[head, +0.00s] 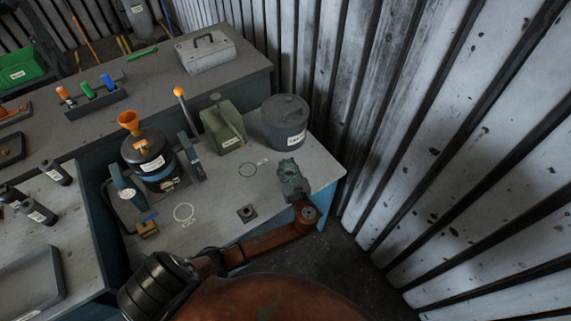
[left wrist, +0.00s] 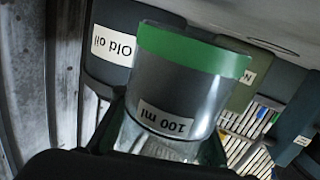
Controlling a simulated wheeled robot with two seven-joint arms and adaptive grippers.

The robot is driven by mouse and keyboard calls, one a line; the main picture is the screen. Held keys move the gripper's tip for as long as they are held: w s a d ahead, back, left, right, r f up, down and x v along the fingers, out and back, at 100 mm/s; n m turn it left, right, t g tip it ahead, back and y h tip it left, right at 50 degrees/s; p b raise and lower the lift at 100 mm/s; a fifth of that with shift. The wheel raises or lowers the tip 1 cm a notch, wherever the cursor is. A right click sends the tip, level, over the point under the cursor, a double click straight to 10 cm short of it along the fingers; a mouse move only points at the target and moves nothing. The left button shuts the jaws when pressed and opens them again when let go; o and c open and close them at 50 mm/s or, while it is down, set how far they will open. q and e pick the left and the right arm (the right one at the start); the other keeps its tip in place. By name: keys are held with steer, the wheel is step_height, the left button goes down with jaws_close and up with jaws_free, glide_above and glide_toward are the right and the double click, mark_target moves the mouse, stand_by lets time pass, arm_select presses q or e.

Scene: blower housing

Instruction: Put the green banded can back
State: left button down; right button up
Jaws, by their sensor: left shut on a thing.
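The green banded can (left wrist: 185,85) fills the middle of the left wrist view. It is grey with a green band at the rim and a "100 ml" label. My left gripper (head: 290,174) is shut on it; dark gripper parts (left wrist: 165,165) show at the bottom of the wrist view. In the head view the gripper is over the bench's right end, and I cannot make out the can. My right gripper is not in view.
The grey lidded drum (head: 284,125) stands just behind the gripper, with a green canister (head: 222,128) to its left. A black-topped housing with an orange funnel (head: 129,121) stands further left. Marked circles (head: 248,170) and (head: 184,212) on the bench are empty. A corrugated wall is right.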

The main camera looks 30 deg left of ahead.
mark_target(289, 176)
arm_select(q)
steer(key=shift+f, duration=0.9)
steer(key=shift+f, duration=0.15)
steer(key=c, duration=1.4)
jaws_free()
steer(key=shift+c, duration=0.2)
steer(key=v, duration=1.2)
steer(key=shift+r, duration=0.2)
